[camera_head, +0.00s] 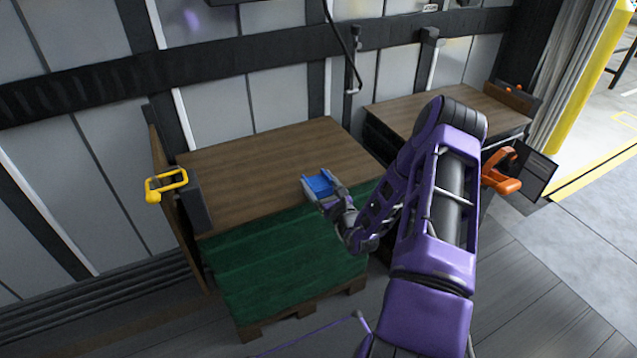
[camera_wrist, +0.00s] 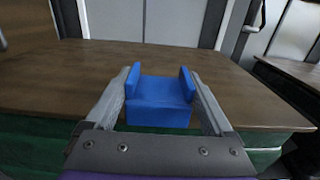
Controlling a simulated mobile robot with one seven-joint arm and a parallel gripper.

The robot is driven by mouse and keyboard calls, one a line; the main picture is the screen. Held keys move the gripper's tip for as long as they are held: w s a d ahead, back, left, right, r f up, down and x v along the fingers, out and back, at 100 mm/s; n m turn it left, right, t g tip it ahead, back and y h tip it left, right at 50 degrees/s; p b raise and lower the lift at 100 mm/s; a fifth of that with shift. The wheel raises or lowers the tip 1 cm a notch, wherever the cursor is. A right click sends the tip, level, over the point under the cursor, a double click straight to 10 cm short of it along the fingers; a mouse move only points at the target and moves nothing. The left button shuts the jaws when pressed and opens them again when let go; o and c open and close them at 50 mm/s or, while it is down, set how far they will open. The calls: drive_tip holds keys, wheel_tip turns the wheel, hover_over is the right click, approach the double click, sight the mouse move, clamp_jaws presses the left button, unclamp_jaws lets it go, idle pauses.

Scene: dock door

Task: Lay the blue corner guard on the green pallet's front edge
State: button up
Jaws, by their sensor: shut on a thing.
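The blue corner guard (camera_head: 318,184) is between the fingers of my gripper (camera_head: 322,190), at the front edge of the green pallet's brown top. In the wrist view the corner guard (camera_wrist: 158,100) shows a flat front face and two raised side walls, with a grey finger on each side. My gripper (camera_wrist: 160,105) is shut on it. The green pallet (camera_head: 285,262) has a green-covered front and a wooden base. I cannot tell whether the guard touches the top or hangs just above it.
A second brown-topped pallet (camera_head: 440,110) stands to the right, partly behind my arm. A yellow handle (camera_head: 166,185) is at the left on a dark post. An orange handle (camera_head: 500,172) is at the right. The brown top (camera_head: 260,160) behind the guard is clear.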

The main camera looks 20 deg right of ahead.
drive_tip(key=shift+f+b, duration=0.4)
drive_tip(key=shift+f, duration=0.25)
drive_tip(key=o, duration=1.1)
drive_tip(key=shift+r, duration=0.15)
drive_tip(key=shift+r+p, duration=0.35)
drive_tip(key=shift+s+r, duration=0.25)
drive_tip(key=s+p, duration=0.1)
drive_tip(key=s, duration=1)
drive_tip(key=shift+s+d, duration=0.2)
drive_tip(key=shift+s, duration=0.1)
drive_tip(key=shift+f, duration=0.1)
